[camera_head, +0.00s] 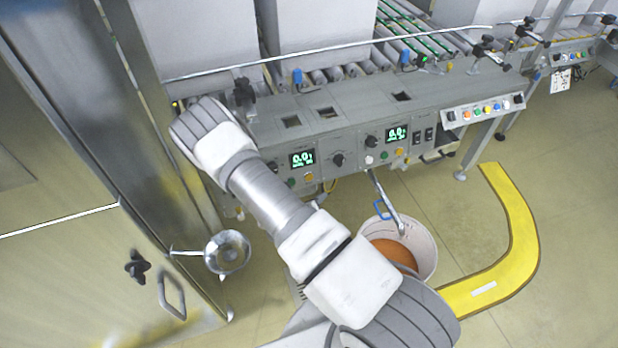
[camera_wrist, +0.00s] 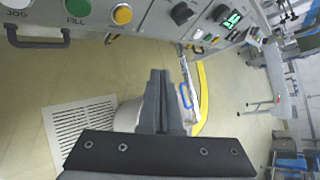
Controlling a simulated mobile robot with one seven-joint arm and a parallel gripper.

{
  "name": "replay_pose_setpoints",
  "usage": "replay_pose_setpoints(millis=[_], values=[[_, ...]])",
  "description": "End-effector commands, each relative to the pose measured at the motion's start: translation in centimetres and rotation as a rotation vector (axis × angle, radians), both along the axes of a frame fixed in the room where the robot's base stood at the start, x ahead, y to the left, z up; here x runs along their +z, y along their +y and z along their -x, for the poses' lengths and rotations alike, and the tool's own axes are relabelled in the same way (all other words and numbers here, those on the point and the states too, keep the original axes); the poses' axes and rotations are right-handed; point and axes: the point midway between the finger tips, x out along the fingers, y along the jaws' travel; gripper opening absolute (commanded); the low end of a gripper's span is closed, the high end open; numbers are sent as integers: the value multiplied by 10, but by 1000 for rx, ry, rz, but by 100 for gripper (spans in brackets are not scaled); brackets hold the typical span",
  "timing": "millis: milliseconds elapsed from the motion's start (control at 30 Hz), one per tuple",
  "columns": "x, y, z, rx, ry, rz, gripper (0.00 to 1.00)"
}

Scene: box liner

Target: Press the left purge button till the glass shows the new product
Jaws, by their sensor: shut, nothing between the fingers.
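The left filler panel has a display (camera_head: 302,158), a green button (camera_head: 291,182) and an amber button (camera_head: 308,178), partly behind my arm in the head view. In the wrist view, a white button (camera_wrist: 15,3) marked JOG, a green button (camera_wrist: 77,8) marked FILL and a yellow button (camera_wrist: 122,14) line the top edge. No purge label is readable. My gripper (camera_wrist: 158,75) is shut and empty, below the panel and apart from the buttons. I cannot make out the glass.
A white bucket (camera_head: 424,243) holding orange-brown product stands under a metal spout pipe (camera_head: 385,200). A right display (camera_head: 397,135) has its own buttons. A yellow curved floor strip (camera_head: 518,230) lies right; nearby floor is clear.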

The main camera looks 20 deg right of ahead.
Motion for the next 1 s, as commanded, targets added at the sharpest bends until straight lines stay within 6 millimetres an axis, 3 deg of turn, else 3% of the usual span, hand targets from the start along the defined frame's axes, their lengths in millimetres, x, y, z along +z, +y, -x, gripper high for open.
replay_pose_setpoints(millis=[233, 700, 1000], values=[[-8, 0, -15, -3, -4, 0, 0], [-28, 0, -73, -3, -3, -2, 0], [-29, -1, -83, -2, -1, 0, 0]])
